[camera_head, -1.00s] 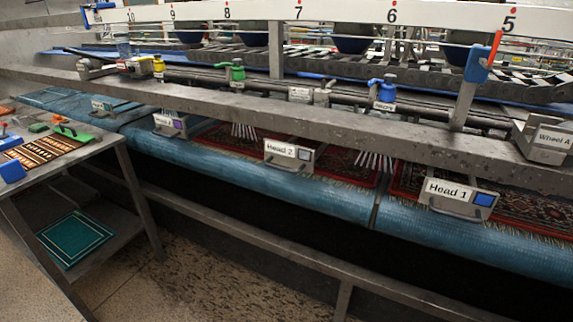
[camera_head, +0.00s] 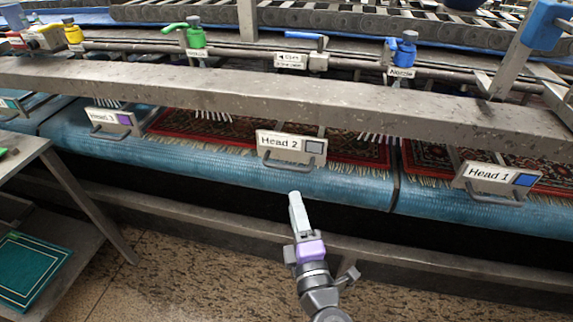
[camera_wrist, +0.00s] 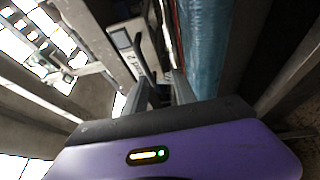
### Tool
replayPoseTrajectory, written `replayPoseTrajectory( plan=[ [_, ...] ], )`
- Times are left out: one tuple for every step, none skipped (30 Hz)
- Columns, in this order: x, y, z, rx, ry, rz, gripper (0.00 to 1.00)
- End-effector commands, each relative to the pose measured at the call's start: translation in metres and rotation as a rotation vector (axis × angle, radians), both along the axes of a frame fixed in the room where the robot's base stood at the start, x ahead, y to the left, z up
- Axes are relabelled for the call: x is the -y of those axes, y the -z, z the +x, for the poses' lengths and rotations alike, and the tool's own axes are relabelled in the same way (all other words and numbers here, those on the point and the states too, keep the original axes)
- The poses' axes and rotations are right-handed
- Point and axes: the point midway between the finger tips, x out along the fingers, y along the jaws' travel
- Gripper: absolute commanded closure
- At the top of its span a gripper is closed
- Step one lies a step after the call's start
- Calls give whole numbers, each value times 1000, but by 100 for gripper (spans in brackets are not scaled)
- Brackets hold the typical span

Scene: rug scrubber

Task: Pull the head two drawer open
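The Head 2 drawer front (camera_head: 291,147) is a pale plate with black lettering, a purple-grey square and a grey bar handle (camera_head: 277,161). It stands at the blue conveyor edge, in the middle of the head view. My gripper (camera_head: 296,196) is below and slightly right of this handle, pointing up toward it, apart from it in the picture. In the wrist view, the two fingers of my gripper (camera_wrist: 161,84) stand apart with a gap between them. A pale plate (camera_wrist: 130,62) and a dark handle bar lie beyond the fingers, partly hidden by them.
The Head 3 drawer (camera_head: 114,119) is to the left and the Head 1 drawer (camera_head: 497,179) to the right. A long grey beam (camera_head: 240,93) crosses above them. A lower rail (camera_head: 200,215) runs beneath. A grey table (camera_head: 25,150) stands at the left.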

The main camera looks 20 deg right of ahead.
Motion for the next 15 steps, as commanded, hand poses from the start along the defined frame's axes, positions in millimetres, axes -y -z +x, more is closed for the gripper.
replayPoseTrajectory(
  plan=[
    [-2, -11, 9, 20, 12, -31, 67],
    [-2, -16, 13, 30, 18, -48, 67],
    [-2, -20, 16, 38, 27, -65, 67],
    [-2, -23, 19, 43, 31, -75, 67],
    [-2, -25, 21, 46, 35, -82, 67],
    [-2, -27, 24, 50, 38, -88, 67],
    [-1, -29, 26, 52, 39, -92, 67],
    [-1, -30, 29, 52, 41, -93, 67],
    [0, -31, 33, 53, 41, -94, 67],
    [1, -32, 37, 52, 41, -94, 67],
    [2, -33, 41, 52, 40, -93, 67],
    [4, -34, 47, 53, 39, -92, 67],
    [5, -35, 52, 53, 39, -92, 67],
    [6, -36, 57, 53, 39, -92, 67],
    [7, -37, 63, 53, 39, -92, 67]
  ],
)
